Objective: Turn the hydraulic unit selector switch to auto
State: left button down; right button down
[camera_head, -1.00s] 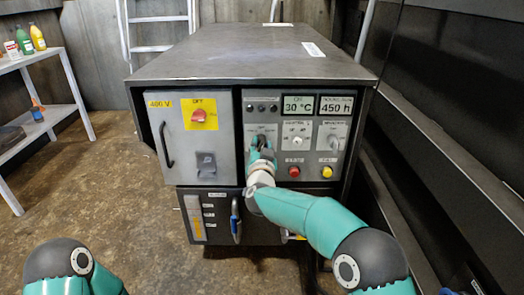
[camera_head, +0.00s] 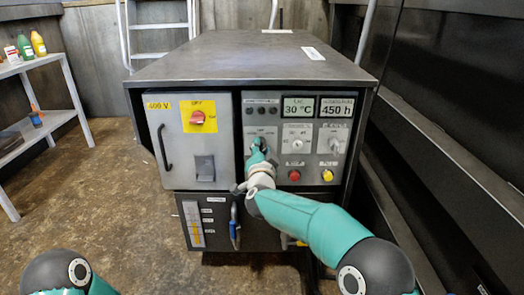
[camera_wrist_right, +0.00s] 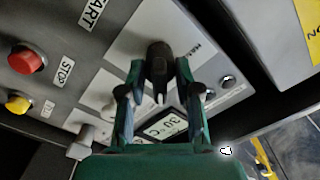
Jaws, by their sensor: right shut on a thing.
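The control panel (camera_head: 312,172) is on the right half of the machine's front. My right gripper (camera_head: 260,146) is at the upper left switch of this panel, below three small round lamps. In the right wrist view, its fingers (camera_wrist_right: 160,72) are closed around a black selector knob (camera_wrist_right: 159,52). The gripper covers most of this switch in the head view, and I cannot read its setting. My left gripper is out of view; only part of my left arm shows at bottom left.
Beside the gripped switch are another selector (camera_head: 296,143), a red button (camera_head: 294,175) and a yellow button (camera_head: 327,175). Displays above read 30 °C and 450 h. A red main switch (camera_head: 197,117) is on the left door. A blue handle (camera_head: 235,225) hangs below. A shelf (camera_head: 30,68) stands left.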

jog(key=shift+d+f, duration=0.1)
jog(key=shift+f, duration=0.15)
jog(key=c, duration=1.2)
grip_release()
jog(key=shift+r, duration=0.1)
jog(key=shift+s, duration=0.1)
jog(key=s, duration=1.1)
jog(key=shift+s, duration=0.4)
